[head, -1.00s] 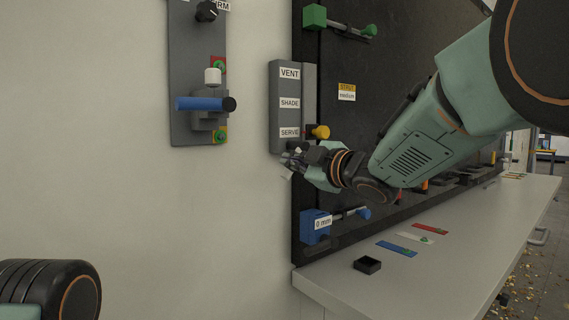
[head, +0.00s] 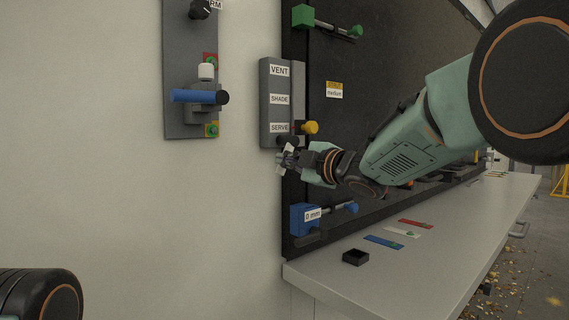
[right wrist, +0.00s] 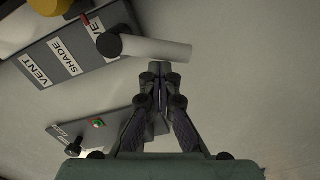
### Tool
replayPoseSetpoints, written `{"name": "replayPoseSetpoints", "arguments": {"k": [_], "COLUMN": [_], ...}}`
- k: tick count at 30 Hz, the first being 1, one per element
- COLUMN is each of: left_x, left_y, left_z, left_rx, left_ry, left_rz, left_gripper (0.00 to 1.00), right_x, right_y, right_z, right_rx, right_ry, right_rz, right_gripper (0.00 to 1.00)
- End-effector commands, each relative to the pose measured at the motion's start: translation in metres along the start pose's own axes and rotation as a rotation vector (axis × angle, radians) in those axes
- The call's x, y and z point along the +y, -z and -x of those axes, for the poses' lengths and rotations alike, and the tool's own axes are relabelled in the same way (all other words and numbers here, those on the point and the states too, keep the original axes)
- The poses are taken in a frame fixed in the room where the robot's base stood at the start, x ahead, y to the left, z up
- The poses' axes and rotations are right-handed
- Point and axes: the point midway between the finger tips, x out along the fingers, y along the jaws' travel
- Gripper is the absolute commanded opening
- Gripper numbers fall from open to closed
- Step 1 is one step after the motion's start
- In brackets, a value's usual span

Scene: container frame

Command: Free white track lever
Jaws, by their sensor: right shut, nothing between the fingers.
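The white lever (right wrist: 158,48) is a pale bar on a dark round pivot (right wrist: 109,44) at the panel labelled VENT, SHADE and SERVE (right wrist: 65,58). In the head view that grey panel (head: 266,105) is on the wall, and a small pale end of the lever (head: 281,169) shows by the fingers. My right gripper (right wrist: 160,68) is shut and empty, its tips close to the lever's side; I cannot tell if they touch. In the head view the right gripper (head: 285,158) is just below the panel's SERVE end. My left gripper is out of view.
A yellow knob (head: 311,128) sticks out beside the panel. A grey plate with a blue handle (head: 191,96) is on the wall to the left. A blue block (head: 304,219) is below the gripper. The counter (head: 420,258) holds coloured strips and a small black tray (head: 355,257).

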Motion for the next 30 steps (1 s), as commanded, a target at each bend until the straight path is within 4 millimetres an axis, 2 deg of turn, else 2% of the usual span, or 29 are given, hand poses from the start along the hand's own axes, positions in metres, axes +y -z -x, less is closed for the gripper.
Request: {"name": "replayPoseSetpoints", "arguments": {"k": [1, 3, 11, 30], "left_x": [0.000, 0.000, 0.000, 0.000], "left_y": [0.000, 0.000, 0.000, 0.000], "left_z": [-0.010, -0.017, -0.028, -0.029], "left_rx": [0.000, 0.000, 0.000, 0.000], "left_ry": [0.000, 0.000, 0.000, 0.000], "left_rz": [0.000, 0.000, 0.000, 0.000], "left_gripper": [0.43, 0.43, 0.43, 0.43], "right_x": [-0.007, -0.009, -0.010, -0.008], "right_y": [-0.006, -0.009, -0.019, -0.023], "right_z": [-0.001, -0.001, -0.003, -0.002], "right_rx": [-0.003, -0.002, -0.003, -0.001], "right_ry": [-0.001, -0.003, -0.010, -0.012], "right_rz": [0.038, 0.097, 0.268, 0.265], "right_gripper": [0.00, 0.00, 0.00, 0.00]}}
